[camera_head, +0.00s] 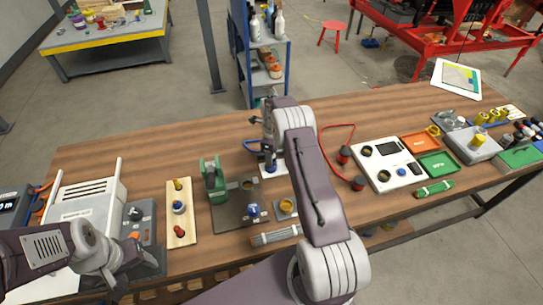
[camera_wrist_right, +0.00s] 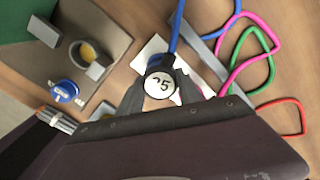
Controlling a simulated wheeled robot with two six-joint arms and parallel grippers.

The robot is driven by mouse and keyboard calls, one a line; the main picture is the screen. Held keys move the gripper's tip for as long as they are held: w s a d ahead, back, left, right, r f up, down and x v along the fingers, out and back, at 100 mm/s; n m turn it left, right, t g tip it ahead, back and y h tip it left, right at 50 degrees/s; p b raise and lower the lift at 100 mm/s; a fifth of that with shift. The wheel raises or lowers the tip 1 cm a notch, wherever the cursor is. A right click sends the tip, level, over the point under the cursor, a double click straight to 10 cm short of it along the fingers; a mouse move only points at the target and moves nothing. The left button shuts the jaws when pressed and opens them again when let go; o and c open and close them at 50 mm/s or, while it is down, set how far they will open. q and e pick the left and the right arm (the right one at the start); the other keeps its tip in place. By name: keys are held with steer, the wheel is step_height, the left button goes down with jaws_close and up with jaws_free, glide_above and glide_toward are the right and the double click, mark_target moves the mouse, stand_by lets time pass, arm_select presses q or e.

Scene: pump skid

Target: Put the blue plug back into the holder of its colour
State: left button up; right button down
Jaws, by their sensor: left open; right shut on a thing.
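My right gripper (camera_head: 269,148) is over the middle of the bench, pointing down. In the right wrist view its fingers (camera_wrist_right: 160,97) are shut on the blue plug (camera_wrist_right: 159,83), a dark plug with a pale round numbered end and a blue cable (camera_wrist_right: 178,28). The plug also shows below the gripper in the head view (camera_head: 270,163). A white plate (camera_wrist_right: 150,48) lies under or behind it; whether they touch is unclear. I cannot clearly make out the blue holder. My left gripper (camera_head: 122,278) is open at the lower left, far from the plug.
Left of the plug stands a grey base plate (camera_head: 229,216) with a green bracket (camera_head: 214,178) and a blue knob (camera_head: 253,210). Pink, green and red cords (camera_wrist_right: 291,102) loop nearby. A white panel (camera_head: 388,164) and trays lie to the right.

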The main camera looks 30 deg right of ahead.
steer(key=shift+f, duration=0.1)
steer(key=c, duration=0.7)
jaws_free()
step_height(320, 180, up, 9)
steer(key=shift+r+b, duration=0.1)
steer(key=shift+b, duration=0.7)
